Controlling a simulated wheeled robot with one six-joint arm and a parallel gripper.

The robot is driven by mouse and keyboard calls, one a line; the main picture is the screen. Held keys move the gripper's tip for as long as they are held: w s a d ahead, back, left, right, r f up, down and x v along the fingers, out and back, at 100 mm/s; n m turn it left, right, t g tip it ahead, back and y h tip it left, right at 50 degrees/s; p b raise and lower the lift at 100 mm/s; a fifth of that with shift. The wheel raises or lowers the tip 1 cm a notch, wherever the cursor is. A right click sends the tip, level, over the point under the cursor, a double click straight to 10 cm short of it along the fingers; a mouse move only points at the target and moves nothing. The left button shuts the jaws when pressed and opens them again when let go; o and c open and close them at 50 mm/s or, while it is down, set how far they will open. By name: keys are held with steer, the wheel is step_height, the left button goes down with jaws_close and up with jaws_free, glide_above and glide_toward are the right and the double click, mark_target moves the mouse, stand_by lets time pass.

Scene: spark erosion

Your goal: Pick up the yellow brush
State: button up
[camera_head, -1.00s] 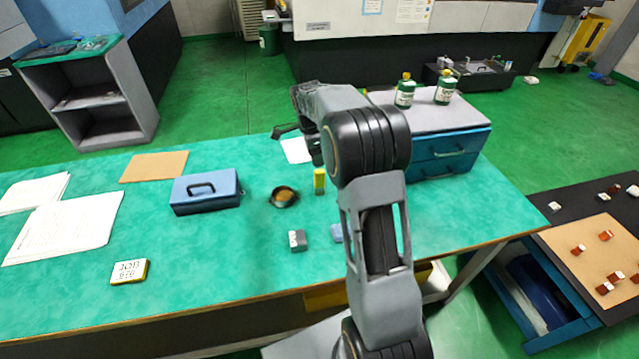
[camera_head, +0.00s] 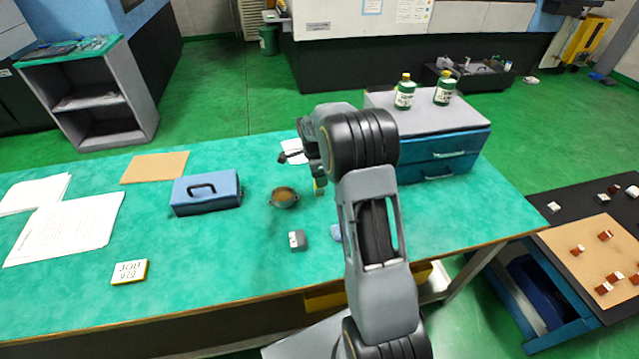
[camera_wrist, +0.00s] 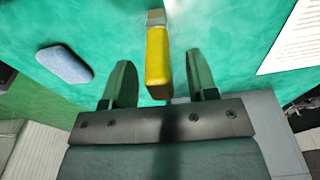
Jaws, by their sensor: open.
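The yellow brush (camera_head: 319,188) is on the green table, mostly hidden behind my arm in the head view. In the wrist view the yellow brush (camera_wrist: 157,55) shows a long yellow body with a paler metal-like band at its far end. My gripper (camera_wrist: 160,80) is open, with one finger on each side of the near part of the brush and a gap on both sides. In the head view my gripper (camera_head: 308,163) is over the table by the brush, its fingertips partly hidden.
A small dark bowl (camera_head: 284,198) and a blue box (camera_head: 206,194) lie to the left. A grey block (camera_head: 297,240) and a blue pad (camera_wrist: 65,65) are close by. A white paper (camera_wrist: 295,40) lies near. A drawer cabinet (camera_head: 440,155) stands at right.

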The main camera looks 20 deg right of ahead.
jaws_close()
stand_by(0.4)
steer(key=shift+r, duration=0.1)
steer(key=shift+r, duration=0.5)
step_height(320, 180, up, 2)
steer(key=shift+r, duration=0.15)
steer(key=s+a+r+b, duration=0.1)
steer(key=s+a+r, duration=0.2)
steer(key=s+r, duration=0.6)
steer(key=s, duration=0.4)
steer(key=shift+s+a+r+b, duration=0.25)
steer(key=shift+a+r+b, duration=0.05)
steer(key=shift+a+b, duration=0.1)
